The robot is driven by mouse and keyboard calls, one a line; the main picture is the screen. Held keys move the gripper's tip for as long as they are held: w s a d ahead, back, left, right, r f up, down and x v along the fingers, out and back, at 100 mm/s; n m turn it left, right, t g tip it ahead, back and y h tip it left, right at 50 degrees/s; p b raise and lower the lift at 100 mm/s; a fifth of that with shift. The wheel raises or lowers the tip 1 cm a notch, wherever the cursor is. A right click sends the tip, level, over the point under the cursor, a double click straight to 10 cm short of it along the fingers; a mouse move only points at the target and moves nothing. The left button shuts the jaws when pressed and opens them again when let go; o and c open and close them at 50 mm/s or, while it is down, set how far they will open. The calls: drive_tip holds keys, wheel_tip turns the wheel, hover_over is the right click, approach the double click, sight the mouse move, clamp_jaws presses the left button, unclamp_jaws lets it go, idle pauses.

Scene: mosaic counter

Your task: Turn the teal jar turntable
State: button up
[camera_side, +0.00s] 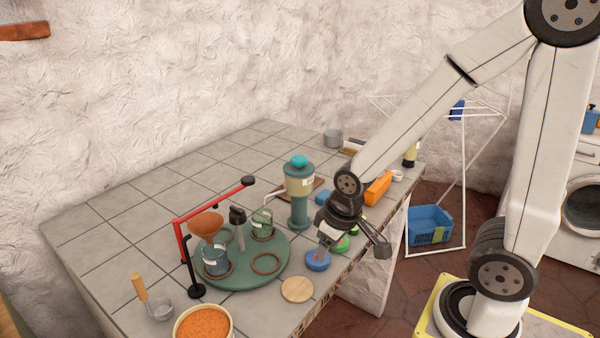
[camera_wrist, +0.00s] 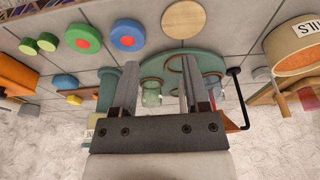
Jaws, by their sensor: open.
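The teal turntable (camera_side: 243,277) is a round disc on the tiled counter, with a dark-topped post (camera_side: 238,222) near its middle. A blue-grey jar (camera_side: 216,262) and a green glass jar (camera_side: 262,226) stand on it, and an empty ring (camera_side: 267,263) lies at its right side. My gripper (camera_side: 353,247) is open and empty, above the counter's front edge, to the right of the turntable and apart from it. In the wrist view, the open fingers of my gripper (camera_wrist: 160,66) partly cover the turntable (camera_wrist: 212,60), which lies beyond them.
A red stand (camera_side: 180,232) holds a brown funnel (camera_side: 206,223) over the turntable's left side. A tall teal-and-cream canister (camera_side: 300,184) stands behind right. A blue lid (camera_side: 317,261), a green lid (camera_side: 340,244) and a wooden disc (camera_side: 297,290) lie along the front. An orange-filled bowl (camera_side: 203,323) is front left.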

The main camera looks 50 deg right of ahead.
drive_tip(key=shift+o, duration=0.2)
drive_tip(key=shift+o, duration=0.9)
wheel_tip(320, 180, up, 8)
drive_tip(key=g, duration=0.3)
hover_over(237, 208)
drive_tip(key=shift+a+r, duration=0.1)
drive_tip(key=shift+r, duration=0.1)
drive_tip(key=shift+f, duration=0.1)
drive_tip(key=shift+f, duration=3.8)
clamp_jaws()
